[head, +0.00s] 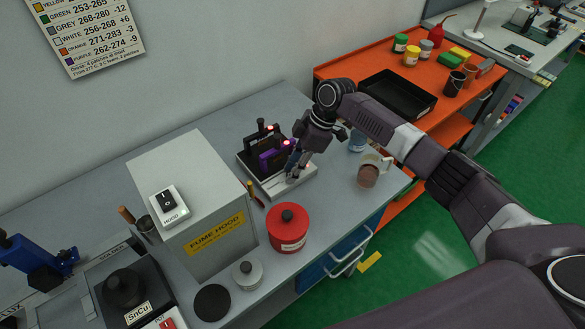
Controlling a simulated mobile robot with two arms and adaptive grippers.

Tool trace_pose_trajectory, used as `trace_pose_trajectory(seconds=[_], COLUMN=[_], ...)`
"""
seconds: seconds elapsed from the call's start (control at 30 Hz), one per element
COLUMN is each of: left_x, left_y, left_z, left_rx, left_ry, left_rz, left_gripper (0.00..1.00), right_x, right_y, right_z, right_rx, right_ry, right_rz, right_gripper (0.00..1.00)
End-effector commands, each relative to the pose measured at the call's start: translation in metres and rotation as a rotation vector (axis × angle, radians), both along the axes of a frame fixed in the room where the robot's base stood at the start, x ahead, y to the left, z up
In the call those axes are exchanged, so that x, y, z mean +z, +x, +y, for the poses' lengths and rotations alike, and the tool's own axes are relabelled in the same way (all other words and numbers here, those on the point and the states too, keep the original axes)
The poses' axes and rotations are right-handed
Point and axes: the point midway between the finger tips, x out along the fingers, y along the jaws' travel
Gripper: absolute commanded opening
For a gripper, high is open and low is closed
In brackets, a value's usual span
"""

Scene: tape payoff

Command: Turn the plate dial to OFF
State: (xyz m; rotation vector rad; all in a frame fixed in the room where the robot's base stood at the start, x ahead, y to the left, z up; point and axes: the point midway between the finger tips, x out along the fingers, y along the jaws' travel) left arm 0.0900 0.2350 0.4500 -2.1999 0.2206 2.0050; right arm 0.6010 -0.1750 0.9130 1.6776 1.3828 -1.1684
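The plate (264,187) is a low device with a pale front panel and a dark top, standing on the grey bench beyond the red canister. A purple piece (267,161) and black upright parts are on its top, with small red lights glowing. My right gripper (291,175) points down at the plate's front panel, where its fingers hide most of the dial. I cannot tell whether the fingers touch the dial, how far apart they are, or which way the dial points. My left gripper is out of view.
The fume hood box (190,190) with a switch (168,201) stands left of the plate. A red canister (288,230) is in front. A brown mug (369,174) and a blue cup (357,141) are to the right. An orange cart (440,120) adjoins the bench.

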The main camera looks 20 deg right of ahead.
Motion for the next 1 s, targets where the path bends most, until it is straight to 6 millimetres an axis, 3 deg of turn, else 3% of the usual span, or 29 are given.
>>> trace_pose_trajectory(seconds=[0.27, 0.7, 1.0], left_x=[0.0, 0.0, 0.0], left_y=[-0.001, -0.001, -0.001], left_z=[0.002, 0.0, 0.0], left_rx=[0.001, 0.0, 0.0], left_ry=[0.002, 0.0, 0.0], left_rz=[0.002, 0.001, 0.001], left_gripper=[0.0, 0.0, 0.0], right_x=[0.007, 0.085, 0.11], right_y=[0.0, -0.003, -0.005], right_z=[-0.003, -0.036, -0.046], right_rx=[-0.001, -0.001, 0.0], right_ry=[0.001, 0.0, 0.0], right_rz=[-0.002, -0.003, -0.001], right_gripper=[0.25, 0.25, 0.25])
